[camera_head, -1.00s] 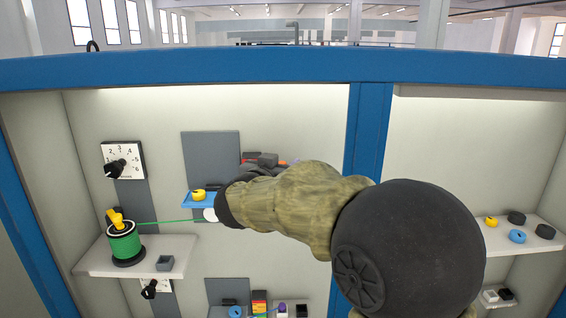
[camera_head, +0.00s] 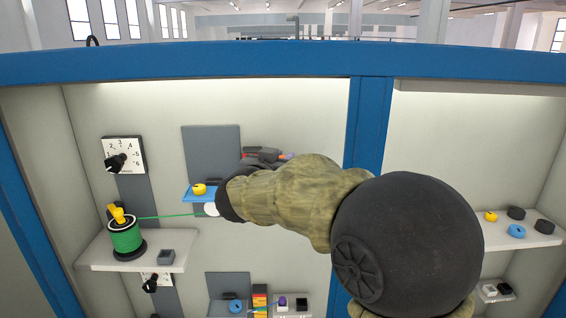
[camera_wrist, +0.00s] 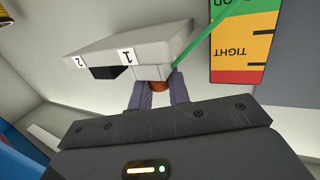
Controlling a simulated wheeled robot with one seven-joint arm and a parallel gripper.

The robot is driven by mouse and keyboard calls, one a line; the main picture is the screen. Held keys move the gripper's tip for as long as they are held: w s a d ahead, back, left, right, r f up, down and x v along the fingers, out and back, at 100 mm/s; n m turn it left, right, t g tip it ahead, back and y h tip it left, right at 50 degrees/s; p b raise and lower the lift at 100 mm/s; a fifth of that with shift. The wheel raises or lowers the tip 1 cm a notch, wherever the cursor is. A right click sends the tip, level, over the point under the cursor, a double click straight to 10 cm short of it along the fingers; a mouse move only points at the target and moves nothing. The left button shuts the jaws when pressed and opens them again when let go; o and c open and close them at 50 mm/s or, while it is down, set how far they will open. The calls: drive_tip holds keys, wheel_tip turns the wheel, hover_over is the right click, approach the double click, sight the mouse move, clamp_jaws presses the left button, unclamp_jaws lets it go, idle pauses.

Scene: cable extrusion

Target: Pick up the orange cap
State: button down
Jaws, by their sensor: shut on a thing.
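The orange cap (camera_wrist: 159,86) shows in the wrist view as a small orange piece between my two fingertips. My gripper (camera_wrist: 159,90) is shut on it, one purple-grey finger on each side. A pale block stands close above the cap in the picture, by the label 1; I cannot tell whether they touch. The upper part of the cap is hidden by this block, and the lower part by my gripper body. In the head view my arm hides the fingertips, and I cannot make out the cap there.
A white holder (camera_wrist: 128,38) with labels 1 and 2 is close to my fingers. A green cable (camera_wrist: 200,40) runs to it beside a coloured gauge (camera_wrist: 245,45). The green spool (camera_head: 127,237) and a blue shelf with a yellow cap (camera_head: 199,189) are left; the right shelf (camera_head: 535,241) holds several caps.

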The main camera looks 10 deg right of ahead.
wheel_tip(320, 180, up, 10)
drive_tip(key=shift+r, duration=0.1)
idle(0.4)
idle(0.5)
drive_tip(key=shift+r+p, duration=1.45)
drive_tip(key=shift+p, duration=0.65)
drive_tip(key=shift+w+f, duration=0.1)
drive_tip(key=shift+f, duration=0.05)
